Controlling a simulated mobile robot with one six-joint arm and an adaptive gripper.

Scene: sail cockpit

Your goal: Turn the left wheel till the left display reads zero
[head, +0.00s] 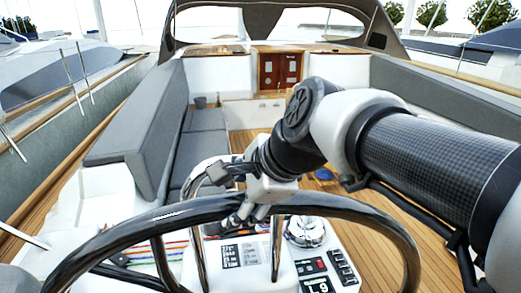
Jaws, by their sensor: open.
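A dark steering wheel (110,240) fills the foreground, its rim arching across the lower picture. It is the only wheel in view, and its lower part is cut off. Behind it, a white pedestal carries a small dark display (317,286) at the bottom edge. The display seems to show "L 9", but it is partly cut off. My gripper (225,197) is open at the top of the rim, with one black finger above it and the other lower, near the rim. I cannot tell whether the fingers touch the rim.
Metal rails stand close around my gripper. A wooden door (280,70) is at the far end. Coloured ropes (170,246) lie left.

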